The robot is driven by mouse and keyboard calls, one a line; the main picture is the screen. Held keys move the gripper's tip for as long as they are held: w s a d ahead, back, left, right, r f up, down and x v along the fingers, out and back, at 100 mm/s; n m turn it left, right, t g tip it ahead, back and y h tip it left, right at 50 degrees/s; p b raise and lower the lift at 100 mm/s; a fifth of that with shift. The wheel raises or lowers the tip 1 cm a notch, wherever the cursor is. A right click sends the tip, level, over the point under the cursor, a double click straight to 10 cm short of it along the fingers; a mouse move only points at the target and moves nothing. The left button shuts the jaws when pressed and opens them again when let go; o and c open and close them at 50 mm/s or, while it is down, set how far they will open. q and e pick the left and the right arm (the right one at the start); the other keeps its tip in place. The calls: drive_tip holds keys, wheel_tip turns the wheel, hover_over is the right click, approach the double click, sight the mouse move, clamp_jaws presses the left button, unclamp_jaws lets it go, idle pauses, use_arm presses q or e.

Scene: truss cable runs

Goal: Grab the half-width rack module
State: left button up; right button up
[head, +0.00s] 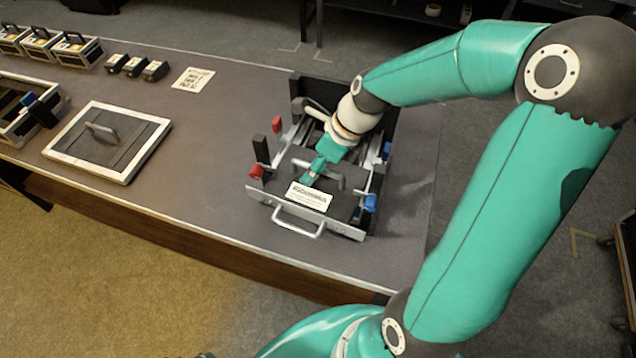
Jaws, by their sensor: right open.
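What looks like the half-width rack module (335,207) is a dark, flat box with a grey handle on top and a white printed label near its front. It lies inside a metal frame (352,234) with a silver front bar and pull handle. My right gripper (313,174) reaches down over the module from behind, with its fingertips close to the top handle. It is open. I cannot tell whether the fingers touch or straddle the handle. My right wrist hides the back of the frame. My left gripper is not in view.
Red knobs (256,171) and blue knobs (370,203) stand on the frame's sides. A white-rimmed panel with a handle (150,157), an open crate (22,125), small black blocks (134,66) and a paper note (193,79) lie left. The tabletop between panel and frame is clear.

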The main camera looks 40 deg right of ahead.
drive_tip(key=shift+f, duration=0.15)
clamp_jaws()
idle(0.4)
